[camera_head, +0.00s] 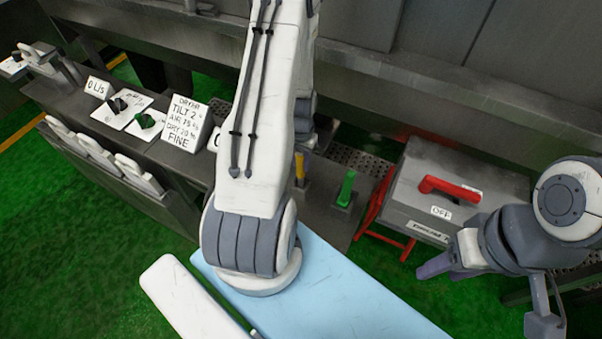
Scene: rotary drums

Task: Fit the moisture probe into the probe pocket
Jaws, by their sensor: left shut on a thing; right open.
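My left arm fills the middle of the view. Its gripper (307,138) shows only in part behind the arm, over the bench. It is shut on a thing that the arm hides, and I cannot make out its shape. A small yellow upright piece (299,168) stands just below this gripper; I cannot tell whether they touch. A green upright piece (346,187) stands to its right in a dark base. I cannot identify the moisture probe or the probe pocket for certain. My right gripper (437,265) is open and empty, in front of the grey box.
A grey box (420,195) with a red handle (448,188) and an "OFF" label stands on a red frame at right. At left, the bench carries a dryer sign (184,122) and two knobs on white plates. A pale blue panel (340,295) lies in front.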

